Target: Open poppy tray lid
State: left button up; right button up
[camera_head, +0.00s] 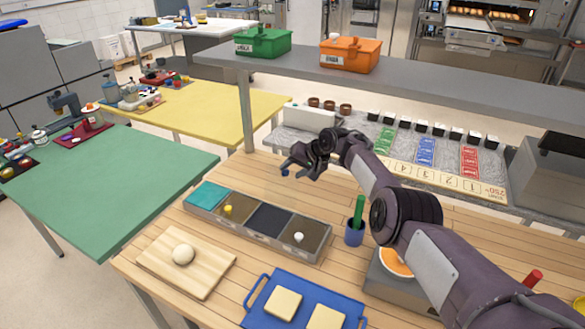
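A long grey topping container (262,243) with four sections stands on the wooden worktop. From left to right its sections are teal, brown with a yellow knob (228,210), dark grey-black (268,219), and brown with a white knob (299,238). I cannot tell for sure which one is the poppy tray or which sections are lidded. My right gripper (297,173) is above and behind the container, apart from it. Its fingers are spread and appear empty. My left gripper is not in view.
A wooden board with a dough ball (183,254) lies in front of the container. A blue tray (258,309) with bread slices lies at the front. A blue cup (354,232) with a green handle stands right of the container. A raised grey shelf (420,75) spans the back.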

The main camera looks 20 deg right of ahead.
jog(key=shift+w+a+r, duration=0.1)
jog(key=shift+r, duration=0.05)
jog(key=p+v, duration=0.3)
jog(key=v, duration=0.4)
jog(key=shift+s+r, duration=0.25)
dwell(0.5)
